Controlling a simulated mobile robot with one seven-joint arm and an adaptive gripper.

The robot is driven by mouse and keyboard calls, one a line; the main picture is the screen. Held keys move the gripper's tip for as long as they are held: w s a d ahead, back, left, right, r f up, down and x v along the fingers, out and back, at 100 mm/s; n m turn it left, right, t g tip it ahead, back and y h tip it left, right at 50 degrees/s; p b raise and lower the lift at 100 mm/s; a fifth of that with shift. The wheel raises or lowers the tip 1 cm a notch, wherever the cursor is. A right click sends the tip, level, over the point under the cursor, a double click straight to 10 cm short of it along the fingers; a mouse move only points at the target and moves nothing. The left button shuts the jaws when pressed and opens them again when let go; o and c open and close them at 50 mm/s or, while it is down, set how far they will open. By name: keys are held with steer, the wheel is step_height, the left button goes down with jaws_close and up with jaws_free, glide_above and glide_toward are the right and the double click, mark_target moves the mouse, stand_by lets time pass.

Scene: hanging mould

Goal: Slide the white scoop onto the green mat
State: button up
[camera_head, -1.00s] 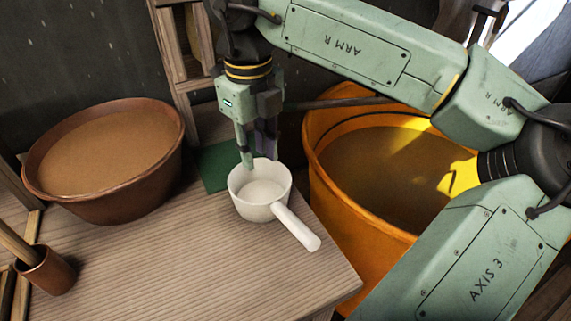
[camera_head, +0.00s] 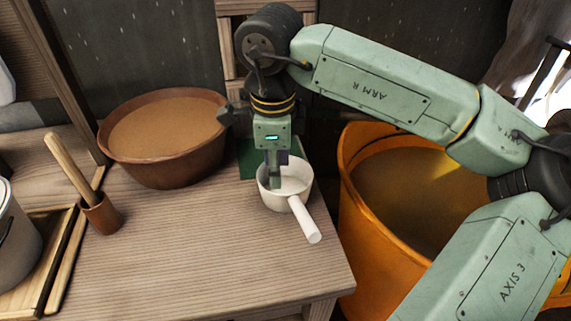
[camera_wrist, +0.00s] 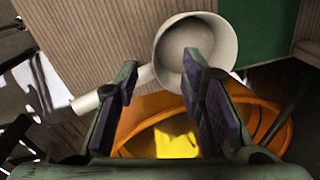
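The white scoop (camera_head: 287,200) stands upright on the wooden table, its handle pointing toward the front right. The green mat (camera_head: 247,160) lies just behind it, partly hidden by my gripper. In the wrist view the scoop (camera_wrist: 228,48) is at top centre, and the green mat (camera_wrist: 252,30) is to its right. My gripper (camera_head: 276,182) points down at the scoop, one finger appearing over or inside its bowl. In the wrist view my gripper (camera_wrist: 158,62) has its fingers apart, one over the bowl and one beside it near the handle. Contact cannot be told.
A brown basin (camera_head: 165,165) stands at the back left of the table (camera_head: 200,260). A small brown cup (camera_head: 101,216) holding a wooden stick is at the left. A large orange tub (camera_head: 365,215) stands beyond the table's right edge. The front middle of the table is clear.

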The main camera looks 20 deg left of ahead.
mark_target(278, 207)
steer(key=f, duration=0.3)
steer(key=f+p, duration=0.1)
steer(key=f, duration=0.3)
steer(key=w+f+p, duration=0.1)
steer(key=f, duration=0.2)
steer(key=shift+a+f, duration=0.2)
steer(key=shift+f, duration=0.2)
jaws_close()
stand_by(0.5)
